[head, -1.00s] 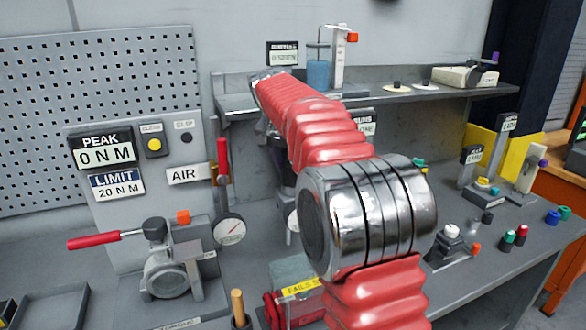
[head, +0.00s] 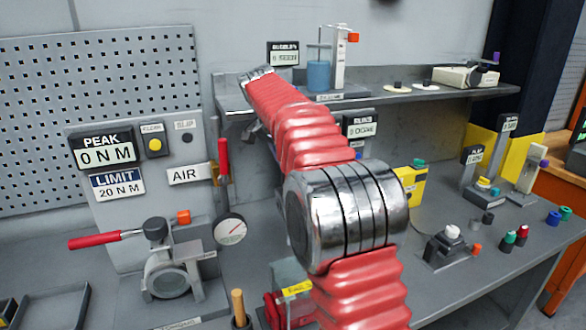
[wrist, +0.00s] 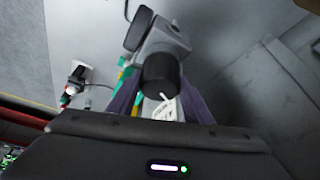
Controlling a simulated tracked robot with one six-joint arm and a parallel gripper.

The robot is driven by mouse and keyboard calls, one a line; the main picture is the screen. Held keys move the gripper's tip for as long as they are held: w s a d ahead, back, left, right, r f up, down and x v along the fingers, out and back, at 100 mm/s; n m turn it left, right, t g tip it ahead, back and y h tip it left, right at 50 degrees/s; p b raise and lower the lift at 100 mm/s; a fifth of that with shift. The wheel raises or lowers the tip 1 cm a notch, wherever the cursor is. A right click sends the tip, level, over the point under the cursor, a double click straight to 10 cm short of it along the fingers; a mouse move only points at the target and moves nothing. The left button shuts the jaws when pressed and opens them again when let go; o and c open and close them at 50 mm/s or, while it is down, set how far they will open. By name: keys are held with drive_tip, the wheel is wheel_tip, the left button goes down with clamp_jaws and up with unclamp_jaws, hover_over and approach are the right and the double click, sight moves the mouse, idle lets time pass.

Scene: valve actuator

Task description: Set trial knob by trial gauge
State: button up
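In the wrist view a black round knob (wrist: 158,72) stands out from a grey fitting. My gripper (wrist: 158,100) has its two dark purple fingers spread, one on each side of the knob's lower end. I see no clear contact. A white scale or tag (wrist: 167,106) shows beside the knob. In the head view my red-sleeved arm reaches to the back of the bench and hides my gripper and the knob. A round dial gauge (head: 231,229) with a red needle stands left of the arm; I cannot tell whether it is the trial gauge.
A grey shelf (head: 450,95) runs above the bench. A panel with PEAK and LIMIT plates (head: 118,183) and a red-handled valve (head: 168,270) are at left. A yellow box (head: 411,186) and a white-knobbed block (head: 450,243) stand right of my arm.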

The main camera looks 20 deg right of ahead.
drive_tip(key=o, duration=0.5)
drive_tip(key=shift+c, duration=0.2)
drive_tip(key=shift+r, duration=0.1)
drive_tip(key=v, duration=1.3)
drive_tip(key=shift+a+r, duration=0.2)
